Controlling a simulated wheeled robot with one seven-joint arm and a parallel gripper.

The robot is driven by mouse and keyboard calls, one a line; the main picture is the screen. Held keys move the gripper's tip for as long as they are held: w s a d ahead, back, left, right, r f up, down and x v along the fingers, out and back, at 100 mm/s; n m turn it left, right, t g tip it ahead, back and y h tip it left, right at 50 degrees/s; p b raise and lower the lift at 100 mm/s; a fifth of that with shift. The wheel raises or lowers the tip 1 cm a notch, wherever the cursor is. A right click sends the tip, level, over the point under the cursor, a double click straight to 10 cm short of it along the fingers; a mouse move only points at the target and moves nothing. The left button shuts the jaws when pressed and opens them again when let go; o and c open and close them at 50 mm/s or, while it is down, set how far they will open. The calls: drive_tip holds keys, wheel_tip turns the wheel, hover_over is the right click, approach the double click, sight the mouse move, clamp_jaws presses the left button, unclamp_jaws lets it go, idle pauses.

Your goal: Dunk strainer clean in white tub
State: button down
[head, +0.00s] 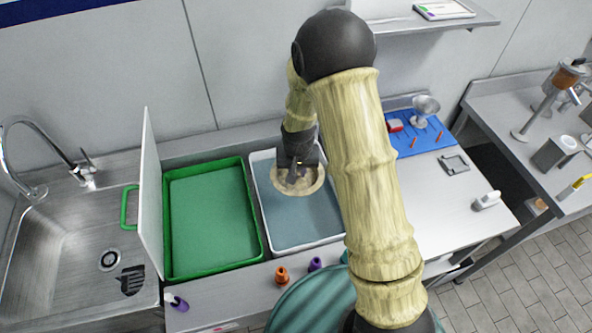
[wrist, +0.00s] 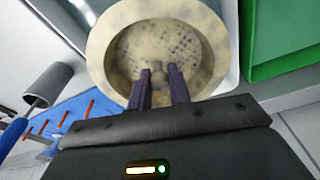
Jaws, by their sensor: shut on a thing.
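The strainer (head: 316,181) is a round, cream-coloured bowl with a wide rim. In the wrist view the strainer (wrist: 112,55) shows its inside, with dark holes and grey-brown patches on the surface. My gripper (head: 294,177) is shut on it; in the wrist view my gripper's (wrist: 157,78) two dark fingers pinch a small knob or stem inside the bowl. The strainer is over the back part of the white tub (head: 261,197), which holds blue-grey liquid. I cannot tell whether its underside touches the liquid.
A green tray (head: 212,215) stands left of the tub, with an upright white panel (head: 150,195) and steel sink (head: 75,240) beyond.

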drive_tip(key=shift+d+f+b, duration=0.15)
drive_tip(key=shift+f+b, duration=0.4)
drive_tip(key=shift+f, duration=0.3)
drive_tip(key=shift+f+b, duration=4.15)
drive_tip(key=shift+f, duration=1.5)
drive_tip(key=shift+r+p, duration=4.45)
drive_tip(key=shift+r, duration=1.65)
